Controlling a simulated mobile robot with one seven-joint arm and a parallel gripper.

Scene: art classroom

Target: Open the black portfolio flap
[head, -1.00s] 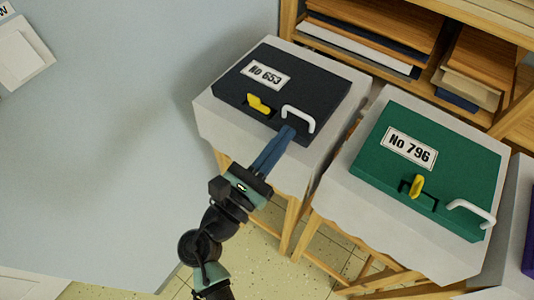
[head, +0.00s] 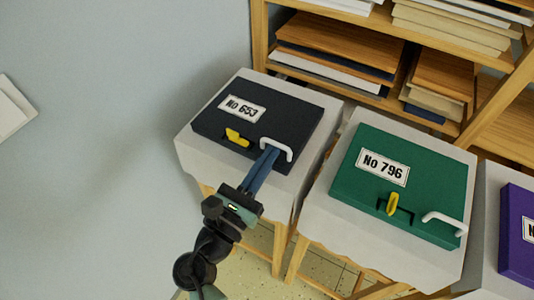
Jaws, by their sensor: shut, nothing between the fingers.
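The black portfolio (head: 290,112) lies flat on a cloth-covered stand, its flap down. It bears a white label reading "No 653". A yellow latch (head: 238,138) sits on its front part, turned roughly along the front edge. A white handle (head: 277,146) stands at its front right. My gripper (head: 268,154) has its blue fingers shut, with the tips at the white handle. The tips overlap the handle in the picture; I cannot tell whether they touch it.
A green portfolio (head: 415,180) labelled "No 796" lies on a stand to the right, with a yellow latch and white handle. A purple portfolio (head: 518,235) shows at the right edge. A wooden shelf (head: 258,45) with boards stands behind. A plain wall (head: 100,120) is at left.

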